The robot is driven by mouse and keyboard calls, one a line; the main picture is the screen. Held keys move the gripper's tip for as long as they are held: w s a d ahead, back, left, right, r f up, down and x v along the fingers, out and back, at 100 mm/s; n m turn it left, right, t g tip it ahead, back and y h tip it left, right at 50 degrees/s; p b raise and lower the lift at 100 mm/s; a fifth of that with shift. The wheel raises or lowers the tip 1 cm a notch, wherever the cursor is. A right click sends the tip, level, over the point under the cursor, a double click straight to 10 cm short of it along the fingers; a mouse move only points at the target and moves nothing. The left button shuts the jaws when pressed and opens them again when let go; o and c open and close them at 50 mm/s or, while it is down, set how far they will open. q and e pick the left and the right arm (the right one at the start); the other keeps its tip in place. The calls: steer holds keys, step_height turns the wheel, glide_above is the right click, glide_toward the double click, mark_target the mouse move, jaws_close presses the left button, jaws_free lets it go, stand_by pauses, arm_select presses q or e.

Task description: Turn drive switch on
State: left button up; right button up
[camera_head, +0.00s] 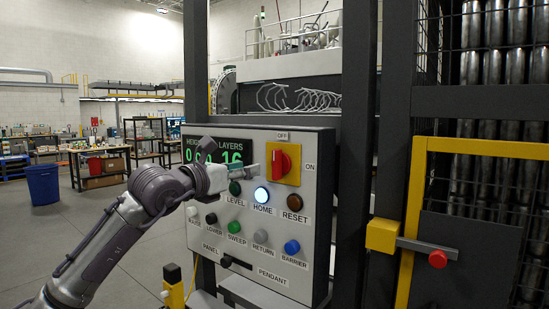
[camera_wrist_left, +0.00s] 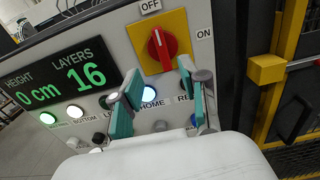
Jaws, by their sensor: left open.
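The drive switch is a red rotary knob (camera_head: 282,161) on a yellow plate (camera_head: 294,177) at the upper right of the grey control panel. It also shows in the left wrist view (camera_wrist_left: 162,46). Its white mark points up, towards the OFF label (camera_wrist_left: 150,6); the ON label (camera_wrist_left: 204,34) is to the right. My left gripper (camera_head: 246,172) is just left of the yellow plate in the head view. In the left wrist view its teal fingers (camera_wrist_left: 158,82) are open and empty, with the knob above and between them. My right gripper is not in view.
The panel's display (camera_head: 218,151) reads 16 layers. Below the switch are several buttons, including a lit HOME button (camera_head: 262,195) and a brown RESET button (camera_head: 294,201). A dark post (camera_head: 355,120) stands right of the panel, then a yellow-framed gate (camera_head: 418,190) with a red knob.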

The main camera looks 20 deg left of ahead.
mark_target(274, 163)
arm_select(q)
steer(key=p+x, duration=0.5)
steer(key=x, duration=0.5)
steer(key=shift+d+r, duration=0.1)
steer(key=shift+w+d, duration=0.2)
steer(key=shift+w, duration=0.2)
jaws_close()
